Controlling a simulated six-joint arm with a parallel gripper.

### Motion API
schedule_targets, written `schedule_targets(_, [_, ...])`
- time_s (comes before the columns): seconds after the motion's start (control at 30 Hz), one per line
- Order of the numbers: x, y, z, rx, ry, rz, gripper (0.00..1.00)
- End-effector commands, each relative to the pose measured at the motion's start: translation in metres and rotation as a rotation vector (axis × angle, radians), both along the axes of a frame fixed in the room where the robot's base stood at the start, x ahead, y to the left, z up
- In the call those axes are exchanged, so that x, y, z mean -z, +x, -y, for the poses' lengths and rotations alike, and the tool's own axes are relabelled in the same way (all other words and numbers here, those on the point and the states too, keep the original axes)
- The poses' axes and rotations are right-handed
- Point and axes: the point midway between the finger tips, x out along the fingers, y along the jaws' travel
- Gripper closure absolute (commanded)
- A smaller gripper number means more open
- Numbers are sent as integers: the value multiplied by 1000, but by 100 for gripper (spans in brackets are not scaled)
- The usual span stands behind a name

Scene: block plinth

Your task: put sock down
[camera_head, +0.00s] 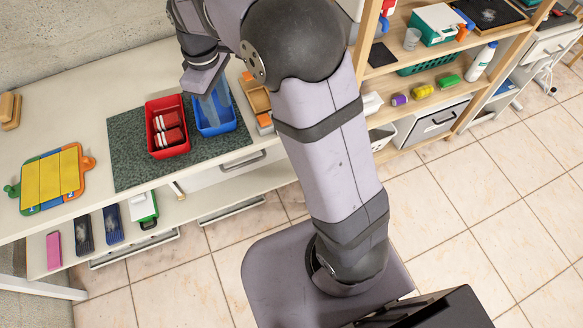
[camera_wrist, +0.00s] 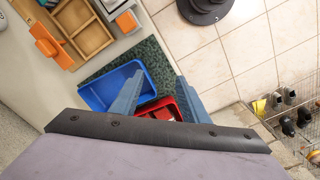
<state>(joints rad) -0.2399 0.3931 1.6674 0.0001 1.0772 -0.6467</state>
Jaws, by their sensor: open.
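My gripper (camera_head: 213,108) points down at the blue tray (camera_head: 229,124), with its fingers over the tray in the head view. In the wrist view my gripper (camera_wrist: 158,79) has its two blue-grey fingers spread apart, with nothing seen between them. The blue tray (camera_wrist: 92,101) and red tray (camera_wrist: 147,105) lie beyond the fingers there. I cannot make out a sock for certain. The red tray (camera_head: 151,140) holds red items with white edges (camera_head: 168,128); I cannot tell what they are. The fingers hide part of the blue tray's inside.
Both trays stand on a dark green mat (camera_head: 128,160) on a pale bench. A yellow board with coloured clips (camera_head: 50,180) lies to the left. A wooden divided box (camera_head: 256,97) stands right of the blue tray. Wooden shelves (camera_head: 435,70) stand further right.

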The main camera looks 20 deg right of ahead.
Motion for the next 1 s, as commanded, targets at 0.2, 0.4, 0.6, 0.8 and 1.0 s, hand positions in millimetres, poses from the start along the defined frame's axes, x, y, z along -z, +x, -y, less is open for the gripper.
schedule_targets(0.2, [15, -75, 56, 373, 1, 0, 59])
schedule_targets(0.4, [35, -142, 87, 665, 1, 1, 59])
schedule_targets(0.6, [50, -186, 100, 837, 1, -2, 59])
schedule_targets(0.8, [55, -199, 103, 891, 1, -2, 59])
schedule_targets(1.0, [56, -199, 103, 890, 0, -2, 59])
